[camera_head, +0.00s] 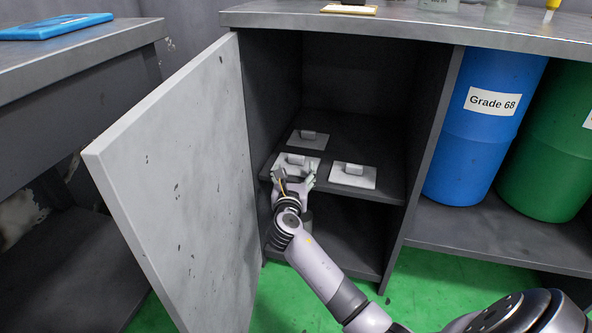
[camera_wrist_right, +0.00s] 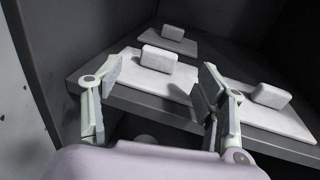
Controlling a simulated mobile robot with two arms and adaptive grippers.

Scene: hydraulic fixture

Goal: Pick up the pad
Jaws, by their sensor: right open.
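Several flat white pads, each with a small block-shaped handle, lie on the shelf inside the open cabinet. The front left pad (camera_head: 297,161) is straight ahead of my right gripper (camera_head: 295,172). In the right wrist view this pad (camera_wrist_right: 165,82) and its handle (camera_wrist_right: 158,58) appear between the two fingers (camera_wrist_right: 160,75). The fingers are apart and empty, at the shelf's front edge. The front right pad (camera_head: 354,176) lies to the right of the gripper. The back pad (camera_head: 309,139) lies deeper in. My left gripper is not in view.
The cabinet door (camera_head: 180,180) stands open close to the left of my right arm. A dark divider (camera_head: 428,150) bounds the right side. Blue (camera_head: 470,150) and green (camera_head: 550,160) drums stand beyond it. A lower shelf (camera_head: 345,245) is beneath the pads.

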